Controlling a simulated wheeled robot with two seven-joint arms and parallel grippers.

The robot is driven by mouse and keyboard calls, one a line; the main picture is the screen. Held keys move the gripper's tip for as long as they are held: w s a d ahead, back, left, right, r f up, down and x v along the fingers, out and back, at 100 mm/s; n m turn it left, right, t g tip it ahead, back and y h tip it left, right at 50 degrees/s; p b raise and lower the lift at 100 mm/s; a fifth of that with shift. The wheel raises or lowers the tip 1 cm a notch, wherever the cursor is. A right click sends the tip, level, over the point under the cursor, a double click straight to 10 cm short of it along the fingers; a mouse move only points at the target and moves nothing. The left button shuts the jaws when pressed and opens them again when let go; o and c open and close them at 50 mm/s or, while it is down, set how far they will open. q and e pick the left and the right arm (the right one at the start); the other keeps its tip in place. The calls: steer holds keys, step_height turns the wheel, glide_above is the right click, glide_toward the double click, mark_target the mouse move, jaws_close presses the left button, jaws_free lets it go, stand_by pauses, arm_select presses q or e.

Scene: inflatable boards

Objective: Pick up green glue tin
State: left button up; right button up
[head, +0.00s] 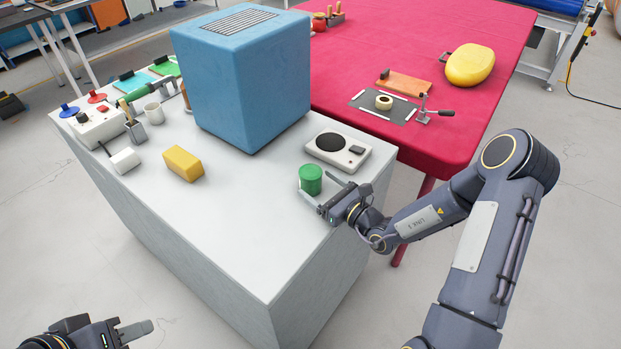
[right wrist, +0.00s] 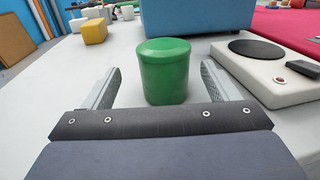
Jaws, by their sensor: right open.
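The green glue tin (head: 311,179) stands upright on the white counter near its right edge, in front of the grey device with a round black plate. My right gripper (head: 321,188) is open at counter height, with its fingers pointing towards the tin. In the right wrist view the tin (right wrist: 165,72) stands between the two spread fingers, with a gap on each side. The tin's lower front edge is close to the gripper's palm. My left gripper (head: 135,331) is at the bottom left, away from the counter; its jaw state is unclear.
The grey device (head: 338,150) sits just behind the tin. A large blue box (head: 240,85) stands at the back of the counter (head: 240,230). A red table (head: 420,65) adjoins at the right.

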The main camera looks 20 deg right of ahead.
mark_target(306, 173)
steer(key=shift+d+p+x, duration=0.1)
steer(key=shift+p+x, duration=0.2)
steer(key=shift+x, duration=1.25)
steer(key=shift+d+p+x, duration=0.15)
steer(key=shift+p+x, duration=0.15)
steer(key=shift+x, duration=1.2)
steer(key=shift+w+r, duration=0.1)
steer(key=shift+w, duration=0.05)
steer(key=c, duration=1.4)
